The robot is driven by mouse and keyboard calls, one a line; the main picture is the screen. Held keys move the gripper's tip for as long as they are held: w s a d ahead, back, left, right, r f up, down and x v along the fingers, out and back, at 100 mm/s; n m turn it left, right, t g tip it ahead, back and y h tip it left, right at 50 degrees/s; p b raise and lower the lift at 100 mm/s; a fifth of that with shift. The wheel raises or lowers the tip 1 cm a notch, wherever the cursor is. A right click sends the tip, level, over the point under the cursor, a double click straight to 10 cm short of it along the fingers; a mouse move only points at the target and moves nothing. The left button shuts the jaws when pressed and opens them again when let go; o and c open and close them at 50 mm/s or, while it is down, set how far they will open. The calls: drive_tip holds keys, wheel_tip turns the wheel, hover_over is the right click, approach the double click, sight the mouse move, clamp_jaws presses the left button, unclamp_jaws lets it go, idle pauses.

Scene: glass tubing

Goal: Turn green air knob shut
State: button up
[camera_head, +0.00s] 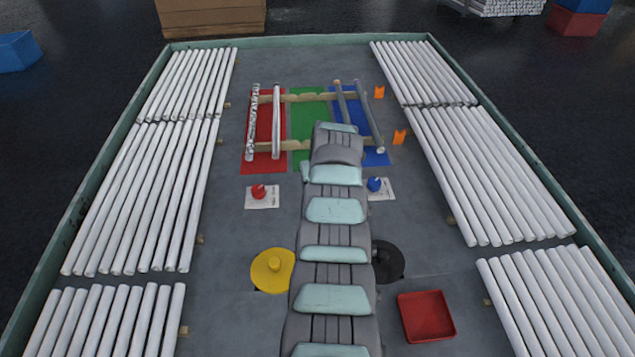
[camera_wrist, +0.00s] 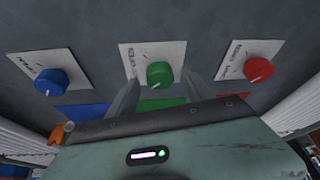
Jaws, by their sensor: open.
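The green knob (camera_wrist: 160,75) sits on a white label plate (camera_wrist: 138,58) in the middle of the wrist view, with a pale pointer line on its face. My gripper (camera_wrist: 167,88) is open, its two fingers one to each side of the green knob in the picture. I cannot tell whether the fingers reach to the knob's depth or touch it. In the head view my arm hides the green knob and the gripper.
A blue knob (camera_wrist: 50,82) and a red knob (camera_wrist: 258,69) flank the green one. Tubes rest on racks over red (camera_head: 263,130) and blue (camera_head: 372,157) mats. A yellow disc (camera_head: 272,270), black disc (camera_head: 387,261) and red tray (camera_head: 426,316) lie nearer. White tubes line both sides.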

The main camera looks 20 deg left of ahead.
drive_tip(key=p+v, duration=0.4)
drive_tip(key=v, duration=0.6)
drive_tip(key=shift+s+p, duration=0.15)
drive_tip(key=shift+p, duration=0.15)
drive_tip(key=shift+r, duration=0.2)
